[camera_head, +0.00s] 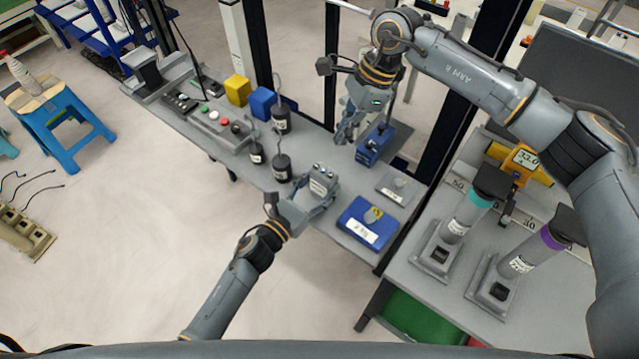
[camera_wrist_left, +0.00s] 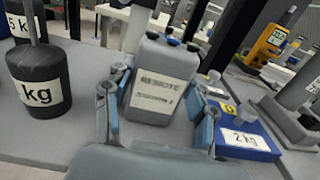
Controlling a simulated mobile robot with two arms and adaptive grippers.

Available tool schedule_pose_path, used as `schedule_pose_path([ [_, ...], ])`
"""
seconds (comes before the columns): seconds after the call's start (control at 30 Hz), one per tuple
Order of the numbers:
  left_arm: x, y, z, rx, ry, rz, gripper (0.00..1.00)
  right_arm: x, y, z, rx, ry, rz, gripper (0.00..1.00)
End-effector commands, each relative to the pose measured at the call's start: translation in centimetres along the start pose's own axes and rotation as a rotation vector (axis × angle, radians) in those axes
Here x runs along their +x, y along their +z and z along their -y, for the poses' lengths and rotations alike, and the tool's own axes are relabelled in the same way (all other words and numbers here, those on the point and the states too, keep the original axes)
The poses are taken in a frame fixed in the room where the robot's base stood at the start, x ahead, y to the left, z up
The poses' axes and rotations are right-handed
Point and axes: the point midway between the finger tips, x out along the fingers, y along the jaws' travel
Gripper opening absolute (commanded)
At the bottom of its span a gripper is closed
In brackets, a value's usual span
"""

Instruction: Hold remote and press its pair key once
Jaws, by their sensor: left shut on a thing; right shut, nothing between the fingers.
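The remote (camera_head: 321,184) is a grey box with a white label, and it stands between the fingers of my left gripper (camera_head: 314,198). In the left wrist view the remote (camera_wrist_left: 160,80) is upright, its label reads "REMOTE", and several small keys show on its top edge. Blue finger pads lie on both its sides, and the left gripper is shut on it. Which key is the pair key cannot be read. My right gripper (camera_head: 345,134) is shut and empty, above and apart from the remote, pointing down over the table.
Dark weights (camera_head: 282,168) stand left of the remote. A blue block (camera_head: 366,222) marked 2 kg lies to the right, with a grey block (camera_head: 398,187) behind it. A blue device (camera_head: 374,145) sits near the right gripper. A button panel (camera_head: 215,121) lies far left.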

Motion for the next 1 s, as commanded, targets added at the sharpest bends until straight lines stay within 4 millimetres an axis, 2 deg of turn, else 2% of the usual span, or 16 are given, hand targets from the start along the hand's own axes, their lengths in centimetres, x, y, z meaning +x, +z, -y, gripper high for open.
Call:
schedule_pose_path([
  [0.27,0.0,0.0,0.0,0.000,0.000,-0.001,0.20,0.1,0.0,0.0,-0.001,-0.005,0.001,0.00],
  [0.47,0.0,0.0,0.0,0.000,0.000,-0.001,0.20,0.8,0.1,0.4,-0.028,-0.152,0.045,0.00],
  [0.7,0.0,0.0,0.0,0.000,0.000,-0.001,0.20,0.4,2.2,0.1,-0.108,-0.420,0.171,0.00],
  [1.0,0.0,0.0,0.0,0.000,0.000,0.000,0.20,-0.4,3.8,-0.6,-0.151,-0.527,0.244,0.00],
])
